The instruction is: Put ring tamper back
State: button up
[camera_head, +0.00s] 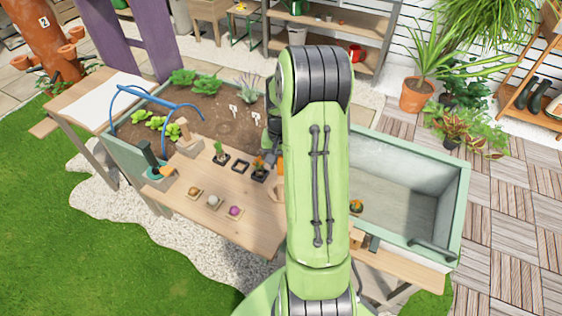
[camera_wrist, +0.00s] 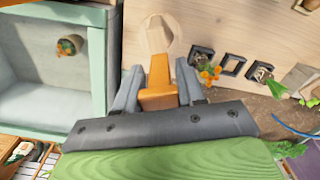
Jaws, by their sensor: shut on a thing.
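My gripper (camera_wrist: 158,90) is shut on an orange handle, taken to be the ring tamper's (camera_wrist: 158,75), in the wrist view. A pale wooden round piece with a faceted block (camera_wrist: 157,35) shows just beyond the handle. I cannot tell whether it is the tamper's own end or a separate thing on the table. In the head view my arm hides most of the gripper and the tamper. The wooden work table (camera_head: 180,199) lies below and to the left of the arm.
Dark square holders with small plants (camera_head: 219,151) stand on the table. Three small trays (camera_head: 214,201) line its front. A dark-handled tool in a teal holder (camera_head: 155,165) stands at the left. A planted soil bed (camera_head: 205,112) is behind; a grey trough (camera_head: 400,200) is right.

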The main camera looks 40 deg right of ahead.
jog(key=shift+f, duration=0.1)
jog(key=o, duration=1)
jog(key=shift+o, duration=0.2)
notch_tip(320, 180, up, 12)
jog(key=shift+f+p, duration=0.1)
jog(key=shift+p, duration=1.1)
jog(key=s+a+r+n+t, duration=0.1)
jog(key=s+a+r+n, duration=0.1)
jog(key=s+a+r, duration=0.3)
jog(key=a+r+n+t+h, duration=0.1)
jog(key=a+r+n, duration=0.15)
jog(key=a, duration=0.45)
jog(key=s+a+r+n+t, duration=0.2)
jog(key=s+a+r, duration=0.15)
jog(key=a, duration=0.25)
jog(key=s+a+n+t+y, duration=0.1)
jog(key=s+a+n, duration=0.2)
jog(key=s+a, duration=0.2)
jog(key=shift+s+f+t, duration=0.2)
jog(key=shift+s+t, duration=0.1)
jog(key=shift+s, duration=0.7)
